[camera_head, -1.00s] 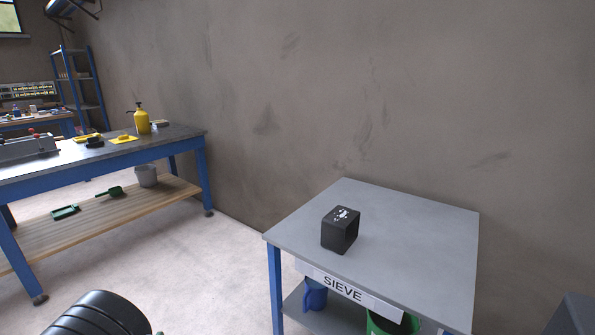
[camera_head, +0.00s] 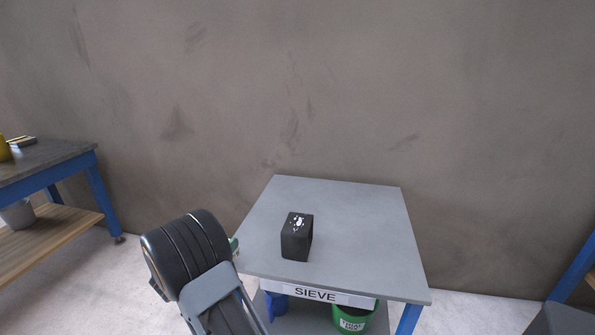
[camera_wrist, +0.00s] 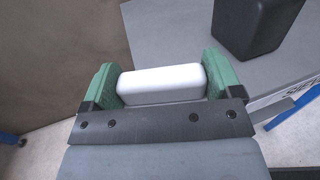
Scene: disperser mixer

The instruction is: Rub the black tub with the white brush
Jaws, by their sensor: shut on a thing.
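The black tub (camera_head: 297,243) stands upright on the grey table marked SIEVE, with white specks on its top. It also shows at the upper right of the wrist view (camera_wrist: 258,28). My gripper (camera_wrist: 160,78) is shut on the white brush (camera_wrist: 160,88), which shows as a white block between the green finger pads. Its bristles are hidden. The gripper is apart from the tub, to its left in both views. In the head view my arm hides most of the gripper; only a bit of green shows at the table's left edge.
The grey table (camera_head: 365,235) is otherwise bare on top. Below it are a green bucket (camera_head: 354,318) and a blue container (camera_head: 277,304). A wall (camera_head: 330,80) rises behind the table. A blue-legged workbench (camera_head: 60,160) stands at the left, with open floor between.

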